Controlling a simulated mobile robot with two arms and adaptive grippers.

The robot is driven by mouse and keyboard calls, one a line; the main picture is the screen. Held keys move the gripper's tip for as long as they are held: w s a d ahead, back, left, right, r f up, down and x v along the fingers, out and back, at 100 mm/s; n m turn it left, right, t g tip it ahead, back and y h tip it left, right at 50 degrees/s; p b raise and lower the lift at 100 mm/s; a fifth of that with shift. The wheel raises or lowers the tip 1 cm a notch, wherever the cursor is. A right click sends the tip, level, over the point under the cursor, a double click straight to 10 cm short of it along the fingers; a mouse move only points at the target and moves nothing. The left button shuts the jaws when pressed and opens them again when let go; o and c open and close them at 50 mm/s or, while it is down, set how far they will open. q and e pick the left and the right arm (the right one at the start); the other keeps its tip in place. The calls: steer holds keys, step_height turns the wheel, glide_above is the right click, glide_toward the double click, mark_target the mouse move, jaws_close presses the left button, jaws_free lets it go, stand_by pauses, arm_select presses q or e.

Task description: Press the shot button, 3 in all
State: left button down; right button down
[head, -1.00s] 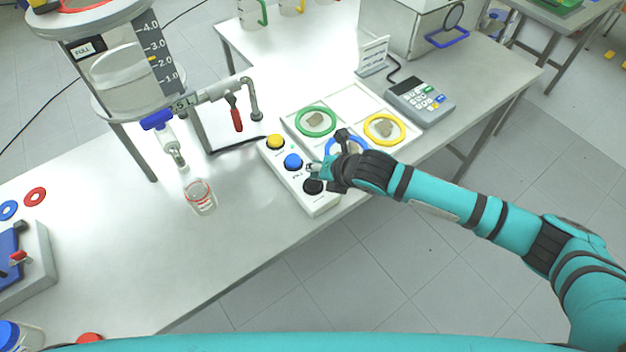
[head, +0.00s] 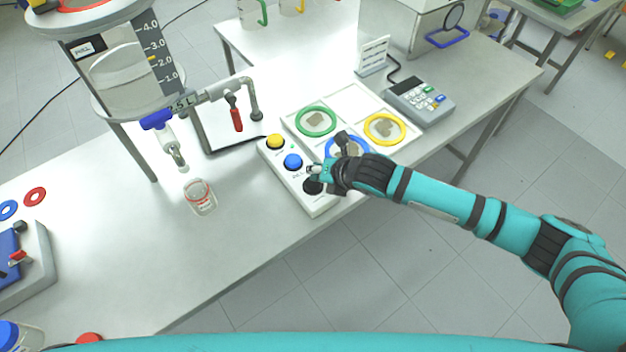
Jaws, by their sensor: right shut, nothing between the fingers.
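A white button box (head: 318,207) lies on the table with a yellow button (head: 275,142), a blue button (head: 293,162) and a black button (head: 312,186) in a row. The labels are too small to read, so I cannot tell which is the shot button. My right gripper (head: 314,169) is shut and empty. My left gripper is not in view.
A glass jar (head: 201,197) stands left of the box, near the tap of a graduated reactor (head: 120,72). A white tray (head: 353,101) with green, yellow and blue rings lies behind my right gripper. A keypad device (head: 420,101) stands to the right.

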steer(key=shift+f, duration=0.5)
stand_by(0.7)
steer(key=shift+r, duration=0.15)
steer(key=shift+r+p, duration=0.75)
steer(key=shift+p, duration=0.05)
step_height(320, 180, up, 5)
steer(key=p, duration=0.5)
steer(key=shift+r, duration=0.15)
stand_by(1.6)
